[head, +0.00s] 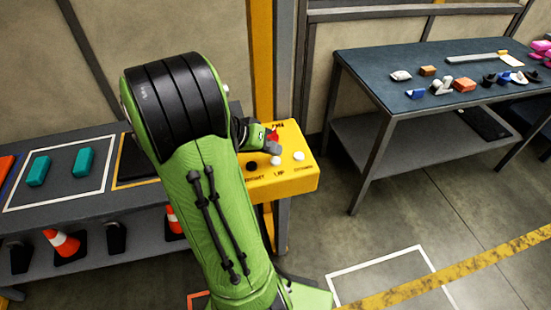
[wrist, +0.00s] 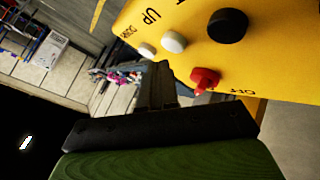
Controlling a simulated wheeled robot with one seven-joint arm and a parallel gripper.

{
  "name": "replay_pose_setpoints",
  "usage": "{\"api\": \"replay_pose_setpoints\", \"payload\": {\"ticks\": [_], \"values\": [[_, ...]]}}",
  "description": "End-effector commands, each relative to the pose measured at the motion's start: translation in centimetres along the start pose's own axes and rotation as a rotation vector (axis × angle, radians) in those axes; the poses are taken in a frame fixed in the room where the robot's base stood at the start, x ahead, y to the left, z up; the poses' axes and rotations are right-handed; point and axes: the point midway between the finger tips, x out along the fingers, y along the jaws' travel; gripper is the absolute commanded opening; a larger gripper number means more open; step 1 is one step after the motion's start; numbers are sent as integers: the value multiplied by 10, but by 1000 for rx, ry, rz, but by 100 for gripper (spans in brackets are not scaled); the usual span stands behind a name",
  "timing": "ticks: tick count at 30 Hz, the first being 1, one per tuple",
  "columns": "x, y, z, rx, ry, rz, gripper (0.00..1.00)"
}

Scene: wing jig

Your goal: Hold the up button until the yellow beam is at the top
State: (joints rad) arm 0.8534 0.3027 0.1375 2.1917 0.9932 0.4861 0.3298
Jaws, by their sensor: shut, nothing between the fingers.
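The yellow control box (head: 285,183) stands right of my arm in the head view, and its face (wrist: 280,50) fills the upper right of the wrist view. The up button (wrist: 173,42) is white, beside the UP lettering; it is the middle one of the row in the head view (head: 276,160). My gripper (wrist: 160,68) is shut and empty, its tips just below the up button in the wrist view. I cannot tell whether they touch it. A yellow upright (head: 262,60) rises behind the box; I cannot tell whether it belongs to the beam.
A second white button (wrist: 147,50), a black knob (wrist: 228,25) and a red switch (wrist: 205,80) are close by on the box. A bench (head: 60,205) stands left. A blue-topped table (head: 375,70) with small parts stands right, with open floor before it.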

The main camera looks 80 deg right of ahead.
Motion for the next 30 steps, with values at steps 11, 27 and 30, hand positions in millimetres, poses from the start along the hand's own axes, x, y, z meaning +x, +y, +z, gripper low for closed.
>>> {"api": "replay_pose_setpoints", "payload": {"ticks": [11,27,30], "values": [[0,0,0,0,0,0,0],[6,-4,4,0,0,0,0],[6,-4,4,0,0,0,0]]}}
